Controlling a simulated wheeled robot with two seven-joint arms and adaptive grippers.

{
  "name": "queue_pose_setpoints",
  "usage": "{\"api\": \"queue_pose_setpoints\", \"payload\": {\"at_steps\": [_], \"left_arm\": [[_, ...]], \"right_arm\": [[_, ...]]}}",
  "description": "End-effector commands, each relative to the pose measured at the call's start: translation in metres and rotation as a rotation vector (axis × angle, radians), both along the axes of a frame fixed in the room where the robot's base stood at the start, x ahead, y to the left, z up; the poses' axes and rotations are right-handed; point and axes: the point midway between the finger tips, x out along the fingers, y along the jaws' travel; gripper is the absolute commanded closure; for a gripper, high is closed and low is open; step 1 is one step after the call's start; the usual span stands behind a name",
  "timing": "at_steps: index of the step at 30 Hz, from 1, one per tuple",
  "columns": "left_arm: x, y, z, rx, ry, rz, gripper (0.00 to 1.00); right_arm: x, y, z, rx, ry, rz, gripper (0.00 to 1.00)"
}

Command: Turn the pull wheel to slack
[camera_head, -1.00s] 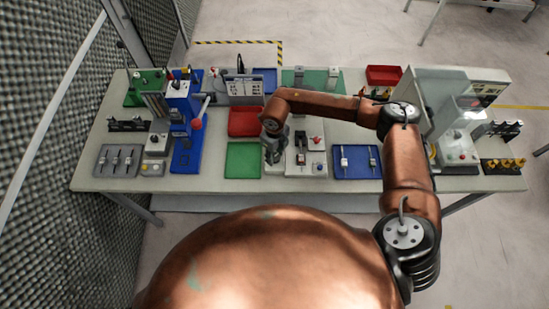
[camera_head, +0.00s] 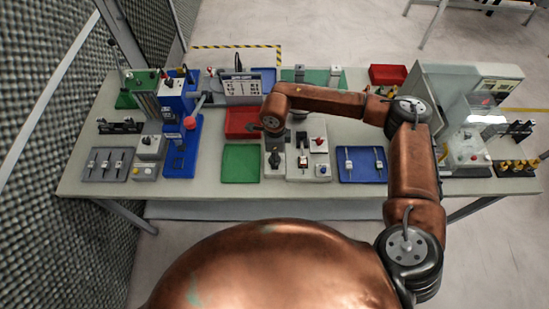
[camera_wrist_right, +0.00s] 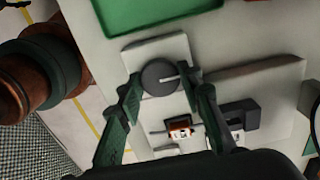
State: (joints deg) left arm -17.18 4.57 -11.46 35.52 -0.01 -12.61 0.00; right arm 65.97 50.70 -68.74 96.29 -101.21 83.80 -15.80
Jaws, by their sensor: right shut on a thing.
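The pull wheel (camera_wrist_right: 159,77) is a dark grey round disc with a white mark, on a pale plate (camera_wrist_right: 150,50) in the right wrist view. My right gripper (camera_wrist_right: 165,82) has its dark green fingers on either side of the wheel and is shut on it. In the head view my right forearm (camera_head: 325,99) reaches left over the bench, and its wrist partly hides the spot where the gripper is. Below the wheel, a small orange-and-white part (camera_wrist_right: 180,131) sits on a light block. My left gripper is not in view.
The bench (camera_head: 215,190) holds a green tray (camera_head: 241,163), a red tray (camera_head: 242,122) and a blue tray (camera_head: 361,165). A blue press (camera_head: 178,100) with a red-balled lever (camera_head: 190,122) stands at left, a grey machine (camera_head: 455,100) at right.

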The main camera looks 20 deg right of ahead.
Motion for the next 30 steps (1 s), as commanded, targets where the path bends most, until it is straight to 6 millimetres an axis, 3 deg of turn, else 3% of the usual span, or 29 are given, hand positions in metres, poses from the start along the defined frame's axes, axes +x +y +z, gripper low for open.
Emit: {"api": "queue_pose_setpoints", "payload": {"at_steps": [15,16,23,30], "left_arm": [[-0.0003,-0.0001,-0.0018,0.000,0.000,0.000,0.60],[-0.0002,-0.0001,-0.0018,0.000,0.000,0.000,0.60],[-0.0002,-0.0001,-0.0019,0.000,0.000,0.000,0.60],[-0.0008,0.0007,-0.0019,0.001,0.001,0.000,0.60]], "right_arm": [[0.0004,0.0006,0.0007,0.002,-0.002,0.022,0.91],[0.0004,0.0006,0.0007,0.002,-0.002,0.022,0.65],[0.0002,0.0005,0.0004,0.001,-0.001,0.021,0.49],[0.0001,0.0003,0.0002,0.000,0.000,0.020,0.49]]}}
